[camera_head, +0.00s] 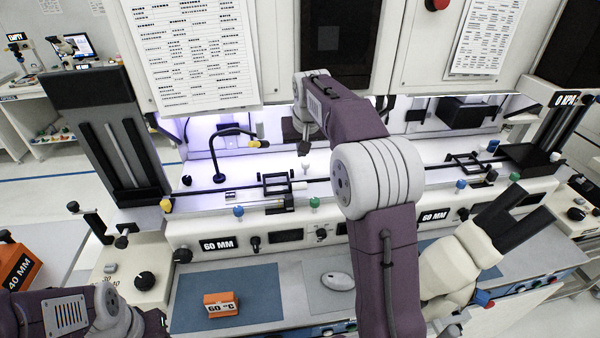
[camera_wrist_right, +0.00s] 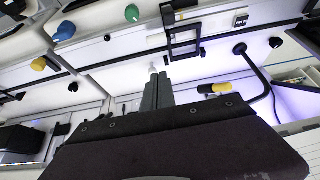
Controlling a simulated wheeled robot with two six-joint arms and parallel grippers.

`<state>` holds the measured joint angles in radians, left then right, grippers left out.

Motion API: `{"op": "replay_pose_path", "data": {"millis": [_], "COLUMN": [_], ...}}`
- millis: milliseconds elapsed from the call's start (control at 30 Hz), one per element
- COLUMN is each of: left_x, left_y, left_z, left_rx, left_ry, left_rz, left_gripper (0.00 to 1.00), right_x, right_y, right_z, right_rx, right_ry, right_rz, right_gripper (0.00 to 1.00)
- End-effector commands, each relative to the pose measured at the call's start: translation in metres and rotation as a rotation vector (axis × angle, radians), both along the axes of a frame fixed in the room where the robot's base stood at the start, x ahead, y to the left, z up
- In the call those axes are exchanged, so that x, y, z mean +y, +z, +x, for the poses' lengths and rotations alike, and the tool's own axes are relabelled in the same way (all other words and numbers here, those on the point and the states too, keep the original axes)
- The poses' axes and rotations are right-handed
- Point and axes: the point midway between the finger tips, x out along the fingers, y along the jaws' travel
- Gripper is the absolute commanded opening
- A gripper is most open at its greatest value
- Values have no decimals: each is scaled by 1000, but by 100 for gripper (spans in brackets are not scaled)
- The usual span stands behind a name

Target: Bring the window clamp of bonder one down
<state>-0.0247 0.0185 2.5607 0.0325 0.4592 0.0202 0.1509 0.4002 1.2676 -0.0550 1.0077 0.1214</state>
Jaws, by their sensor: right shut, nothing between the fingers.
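The window clamp of the near bonder looks to be the small black rectangular frame (camera_head: 276,183) on the lit work stage; it also shows in the right wrist view (camera_wrist_right: 183,38). A pale lever end lies just right of it. My right gripper (camera_head: 303,149) is shut and empty, pointing down above the stage, behind and right of the frame and apart from it. Its fingers show together in the wrist view (camera_wrist_right: 157,94), near a small white knob (camera_wrist_right: 153,69). My left arm is at the lower left, its fingertips out of frame. Whether the clamp is raised I cannot tell.
A black gooseneck lamp (camera_head: 215,152) stands left of the frame. Blue (camera_head: 238,211) and green (camera_head: 314,202) knobs line the front edge. An orange block (camera_head: 221,304) sits on the blue mat (camera_head: 262,287). A cream microscope (camera_head: 452,265) stands at right.

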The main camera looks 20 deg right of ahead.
Motion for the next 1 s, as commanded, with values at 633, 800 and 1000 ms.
{"op": "replay_pose_path", "data": {"millis": [633, 800, 1000], "left_x": [0, 0, 0], "left_y": [15, 16, 16], "left_z": [0, 0, 0], "left_rx": [-1, 0, 0], "left_ry": [0, 0, 0], "left_rz": [0, 0, 0], "left_gripper": [36, 36, 36], "right_x": [-9, -8, -7], "right_y": [-110, -122, -124], "right_z": [34, 30, 30], "right_rx": [3, 1, 0], "right_ry": [0, 0, 0], "right_rz": [1, 0, 0], "right_gripper": [0, 0, 0]}}
